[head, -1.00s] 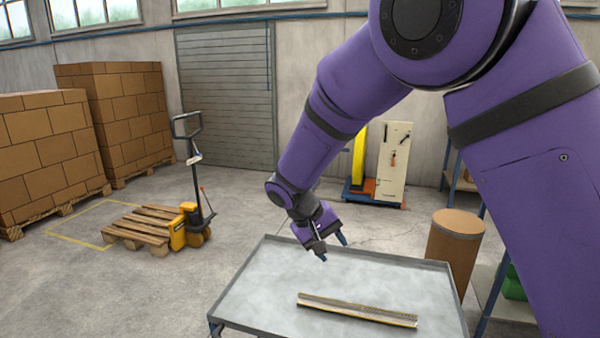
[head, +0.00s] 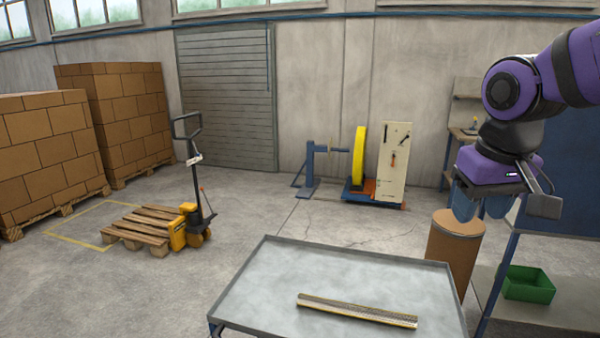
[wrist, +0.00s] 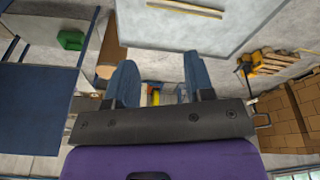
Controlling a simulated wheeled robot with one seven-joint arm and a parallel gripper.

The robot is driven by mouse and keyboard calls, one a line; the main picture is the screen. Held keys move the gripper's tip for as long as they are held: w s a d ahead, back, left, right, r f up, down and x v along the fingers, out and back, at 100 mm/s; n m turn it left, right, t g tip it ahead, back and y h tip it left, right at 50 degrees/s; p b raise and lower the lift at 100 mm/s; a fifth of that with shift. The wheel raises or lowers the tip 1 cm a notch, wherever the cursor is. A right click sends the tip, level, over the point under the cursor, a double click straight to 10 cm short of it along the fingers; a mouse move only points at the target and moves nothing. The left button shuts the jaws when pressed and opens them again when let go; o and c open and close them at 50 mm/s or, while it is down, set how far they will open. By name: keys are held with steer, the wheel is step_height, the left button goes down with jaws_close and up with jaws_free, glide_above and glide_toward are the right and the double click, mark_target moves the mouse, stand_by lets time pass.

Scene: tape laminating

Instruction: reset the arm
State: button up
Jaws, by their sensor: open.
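My purple gripper (head: 482,205) is raised at the right of the head view, above and to the right of the grey table. Its blue fingers (wrist: 160,85) stand apart in the wrist view, with nothing between them. A long, thin metallic strip with yellow edges (head: 357,310) lies on the table, well away from my gripper. The strip also shows at the top of the wrist view (wrist: 185,9).
The grey table (head: 300,260) has a raised rim. A brown drum (head: 455,250) stands behind its right end. A shelf holds a green bin (head: 528,284) at the right. A pallet jack (head: 190,225), stacked cartons (head: 125,110) and a yellow reel (head: 358,158) stand farther back. The left floor is mostly open.

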steer(key=s+d+r+t, duration=0.1)
steer(key=s+d+t, duration=0.1)
steer(key=s, duration=0.9)
steer(key=shift+s+d+m+t, duration=0.2)
steer(key=shift+d+m+t, duration=0.2)
steer(key=shift+d, duration=0.25)
stand_by(1.1)
